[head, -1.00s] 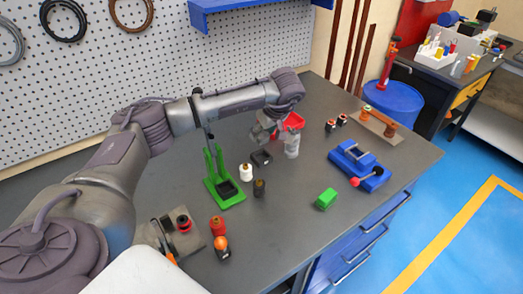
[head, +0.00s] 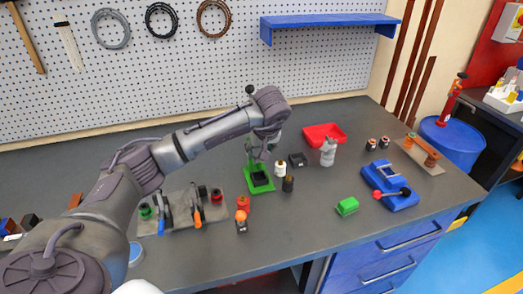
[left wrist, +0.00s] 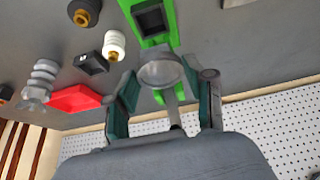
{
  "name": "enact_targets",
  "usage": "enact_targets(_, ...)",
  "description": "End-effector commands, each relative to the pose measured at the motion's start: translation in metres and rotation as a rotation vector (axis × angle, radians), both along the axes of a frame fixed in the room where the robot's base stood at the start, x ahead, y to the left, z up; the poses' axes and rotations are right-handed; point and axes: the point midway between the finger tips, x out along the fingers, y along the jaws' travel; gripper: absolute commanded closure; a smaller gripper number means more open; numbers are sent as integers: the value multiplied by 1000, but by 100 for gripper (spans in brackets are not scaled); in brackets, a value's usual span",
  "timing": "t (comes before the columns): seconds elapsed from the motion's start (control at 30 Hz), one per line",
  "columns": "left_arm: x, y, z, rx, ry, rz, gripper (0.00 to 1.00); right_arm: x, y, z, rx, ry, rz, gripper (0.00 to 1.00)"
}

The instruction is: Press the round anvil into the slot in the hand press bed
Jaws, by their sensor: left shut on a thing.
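The green hand press (head: 259,179) stands on the workbench. The dark square slot (left wrist: 153,21) in its bed looks empty in the left wrist view. My left gripper (head: 262,146) is over the press. In the left wrist view its two fingers (left wrist: 168,78) are closed on a pale grey round piece (left wrist: 160,70), which looks like the round anvil. The piece appears below the slot in that picture, apart from it. The fingers hide its sides, and its underside cannot be seen. My right gripper is not in view.
A white fitting (head: 280,169), a dark fitting (head: 288,184) and a black block (head: 298,160) stand close right of the press. A blue bender (head: 389,187) is further right.

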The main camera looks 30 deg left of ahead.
Motion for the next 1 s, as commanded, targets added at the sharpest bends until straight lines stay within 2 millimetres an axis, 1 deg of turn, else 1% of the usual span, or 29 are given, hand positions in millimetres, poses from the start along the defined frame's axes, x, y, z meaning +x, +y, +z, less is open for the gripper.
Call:
enact_targets(0.1,0,0,1,0,-2,0,94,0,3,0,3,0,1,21)
enact_targets(0.33,0,0,1,0,-1,1,94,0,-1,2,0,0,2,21)
enact_targets(0.63,0,0,-23,0,0,1,94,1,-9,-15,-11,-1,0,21)
enact_targets(0.8,0,0,-41,0,-1,2,94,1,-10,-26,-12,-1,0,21)
enact_targets(1.0,0,0,-55,0,-1,2,94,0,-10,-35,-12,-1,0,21)
